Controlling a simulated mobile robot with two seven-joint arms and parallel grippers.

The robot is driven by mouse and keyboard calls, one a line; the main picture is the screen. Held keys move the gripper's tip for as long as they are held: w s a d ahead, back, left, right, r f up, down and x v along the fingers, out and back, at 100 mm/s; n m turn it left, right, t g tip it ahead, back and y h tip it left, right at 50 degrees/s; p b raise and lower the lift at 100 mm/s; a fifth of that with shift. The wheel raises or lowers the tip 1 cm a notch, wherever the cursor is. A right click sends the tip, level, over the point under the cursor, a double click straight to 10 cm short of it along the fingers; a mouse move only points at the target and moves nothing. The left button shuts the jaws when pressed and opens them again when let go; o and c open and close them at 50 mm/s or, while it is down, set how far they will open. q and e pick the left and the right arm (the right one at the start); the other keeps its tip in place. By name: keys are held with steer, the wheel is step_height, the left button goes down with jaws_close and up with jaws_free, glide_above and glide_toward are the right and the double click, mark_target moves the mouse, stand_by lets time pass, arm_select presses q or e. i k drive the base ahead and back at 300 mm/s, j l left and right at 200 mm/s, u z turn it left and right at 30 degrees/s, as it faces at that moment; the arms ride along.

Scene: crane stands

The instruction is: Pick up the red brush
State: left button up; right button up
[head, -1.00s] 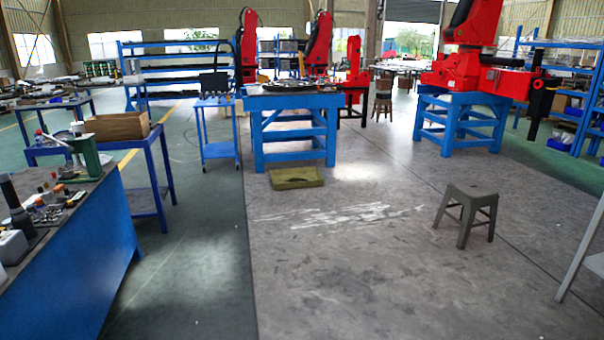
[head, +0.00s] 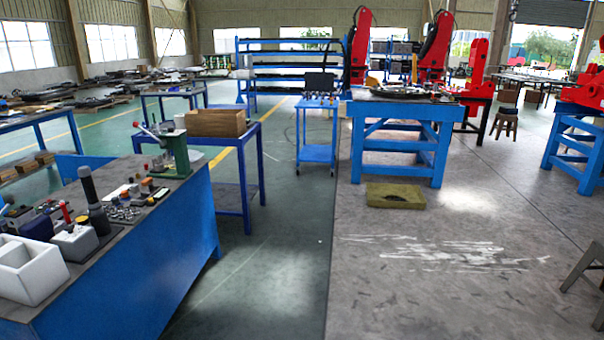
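I cannot make out a red brush for certain. A small upright red item (head: 65,211) stands among clutter on the blue workbench (head: 150,262) at the left; it is too small to tell what it is. Near it on the bench are a tall dark cylindrical tool (head: 91,196), white bins (head: 30,272) and a green press (head: 174,150). Neither of my grippers is in view.
Beyond the bench stand a blue table with a wooden box (head: 215,123), a small blue cart (head: 317,152) and a large blue stand (head: 400,145). A yellowish box (head: 396,196) lies on the floor. A grey stool (head: 590,275) is at the right edge. The middle floor is clear.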

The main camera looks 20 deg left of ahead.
mark_target(63, 206)
steer(key=i+u, duration=0.25)
steer(key=i, duration=0.9)
steer(key=i+u, duration=0.2)
steer(key=i, duration=0.35)
steer(key=i+l+u, duration=0.1)
steer(key=i+u, duration=0.15)
steer(key=i, duration=0.25)
steer(key=i+u, duration=0.3)
steer(key=i, duration=0.25)
steer(key=i+u, duration=0.25)
steer(key=i, duration=0.25)
steer(key=i+j+z, duration=0.15)
steer(key=i+z, duration=0.3)
steer(key=i, duration=0.2)
steer(key=z, duration=5.1)
